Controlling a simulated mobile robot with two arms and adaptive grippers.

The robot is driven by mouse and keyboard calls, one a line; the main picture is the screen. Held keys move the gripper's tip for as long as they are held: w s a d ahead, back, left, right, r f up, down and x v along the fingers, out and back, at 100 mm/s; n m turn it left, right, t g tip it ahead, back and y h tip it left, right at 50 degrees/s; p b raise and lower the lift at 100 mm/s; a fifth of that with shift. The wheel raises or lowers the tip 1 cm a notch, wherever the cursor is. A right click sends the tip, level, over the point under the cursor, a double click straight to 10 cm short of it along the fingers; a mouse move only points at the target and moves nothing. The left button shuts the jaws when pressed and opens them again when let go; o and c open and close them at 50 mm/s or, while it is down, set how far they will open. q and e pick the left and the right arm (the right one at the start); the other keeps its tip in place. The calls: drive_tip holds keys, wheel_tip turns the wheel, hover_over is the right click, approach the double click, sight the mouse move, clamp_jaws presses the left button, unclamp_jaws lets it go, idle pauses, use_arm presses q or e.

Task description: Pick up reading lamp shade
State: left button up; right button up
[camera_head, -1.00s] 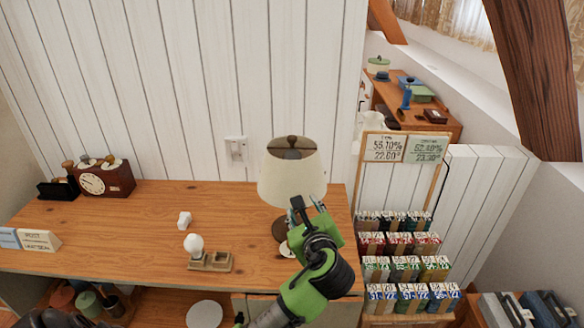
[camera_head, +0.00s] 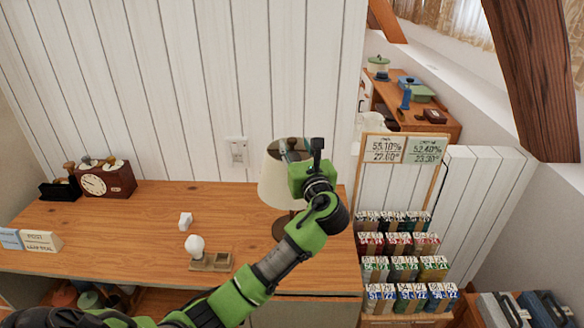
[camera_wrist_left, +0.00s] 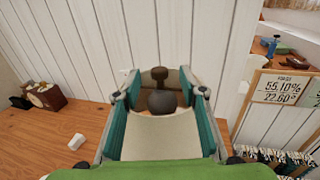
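The cream reading lamp shade (camera_head: 274,182) sits on the lamp on the wooden desk, partly hidden behind my left gripper. Part of the lamp's brown base (camera_head: 281,230) shows below it. My left gripper (camera_head: 292,150) is over the upper part of the shade. In the left wrist view the shade (camera_wrist_left: 160,138) lies between the two spread teal fingers of the gripper (camera_wrist_left: 160,95). A brown knob (camera_wrist_left: 159,75) and a dark round piece (camera_wrist_left: 162,102) show at its top. I cannot tell whether the fingers touch the shade. My right gripper is not in view.
The desk (camera_head: 130,225) holds a light bulb on a small holder (camera_head: 209,262), a small white block (camera_head: 185,220), a brown clock (camera_head: 105,181) and a sign (camera_head: 40,241). A white panelled wall (camera_head: 180,90) stands behind. A display rack (camera_head: 402,215) is right of the lamp.

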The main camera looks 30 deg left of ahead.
sight(293, 144)
use_arm(q)
drive_tip(key=x, duration=0.1)
drive_tip(key=p+x, duration=0.1)
drive_tip(key=x, duration=0.3)
drive_tip(key=shift+f, duration=0.3)
clamp_jaws()
